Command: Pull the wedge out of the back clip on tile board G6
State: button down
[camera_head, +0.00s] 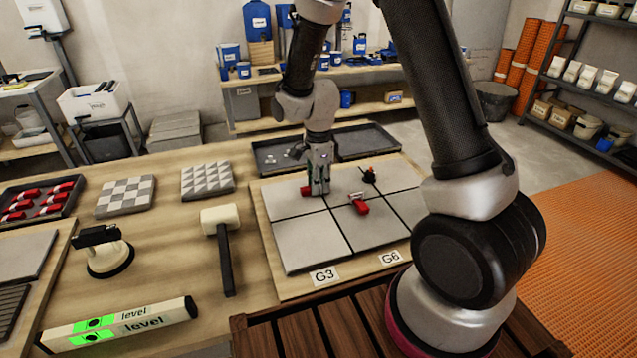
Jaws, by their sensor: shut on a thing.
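The tile board (281,290) carries several grey tiles, with the labels G3 (323,275) and G6 (390,257) on its front edge. My gripper (319,190) points down over the back part of the tiles. It is shut on a red wedge (305,191), whose red end shows at the left of the fingers. The fingers hide the rest of this wedge and any clip there. Another red wedge (360,207) lies on the tiles to the front right. A dark clip with some red (369,175) stands further back, right of my gripper.
A white-headed mallet (221,222), a suction lifter (104,250) and a green-marked level (120,324) lie left of the board. A tray of red wedges (38,201) is at far left. Dark trays (366,139) lie behind the board. My arm hides the board's right side.

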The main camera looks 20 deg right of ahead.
jog(key=c, duration=1.3)
grip_release()
jog(key=shift+o, duration=0.2)
